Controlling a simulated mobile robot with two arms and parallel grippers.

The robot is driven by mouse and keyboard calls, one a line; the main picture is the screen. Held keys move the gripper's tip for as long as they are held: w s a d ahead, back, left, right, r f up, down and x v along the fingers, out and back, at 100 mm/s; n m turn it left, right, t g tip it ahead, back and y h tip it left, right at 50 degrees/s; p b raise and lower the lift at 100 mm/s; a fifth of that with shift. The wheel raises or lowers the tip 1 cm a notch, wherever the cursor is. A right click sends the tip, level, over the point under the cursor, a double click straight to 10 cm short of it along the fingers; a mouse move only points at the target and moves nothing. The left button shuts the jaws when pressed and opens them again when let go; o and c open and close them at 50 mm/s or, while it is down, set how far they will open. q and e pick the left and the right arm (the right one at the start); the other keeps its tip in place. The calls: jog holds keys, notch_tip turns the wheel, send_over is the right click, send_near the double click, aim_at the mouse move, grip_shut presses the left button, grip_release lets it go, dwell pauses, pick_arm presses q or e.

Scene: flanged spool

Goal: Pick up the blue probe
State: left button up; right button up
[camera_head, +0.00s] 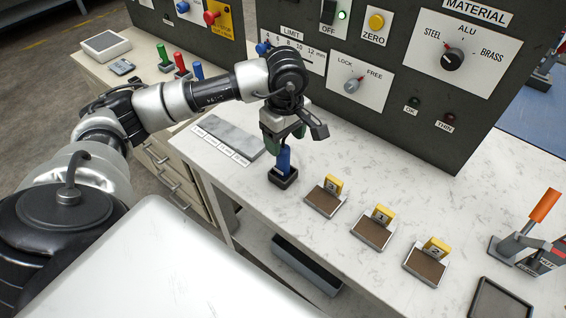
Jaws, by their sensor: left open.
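A blue probe (284,161) stands upright in a small black holder (284,179) on the white marbled bench. My left gripper (284,141) points down over it with its jaws open. The fingers are at the probe's upper part and hide its top. I cannot tell whether they touch it. Another blue upright piece (198,70) stands on the side cabinet at the back left, beside a red one (180,64) and a green one (163,55). My right gripper is not in view.
A grey plate (229,136) lies left of the holder. Several brown pads with yellow numbered tags, such as the nearest (325,201), stand to the right. A dark control panel (420,110) rises behind. An orange-handled clamp (527,235) is at far right.

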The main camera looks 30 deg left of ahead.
aim_at(283, 147)
pick_arm(q)
jog(key=f+p, duration=0.1)
jog(key=f, duration=0.3)
jog(key=shift+s+a+f+p, duration=0.1)
jog(key=shift+s+f+p, duration=0.1)
jog(key=shift+f+p, duration=0.2)
jog(key=shift+f, duration=0.55)
jog(key=c, duration=1.1)
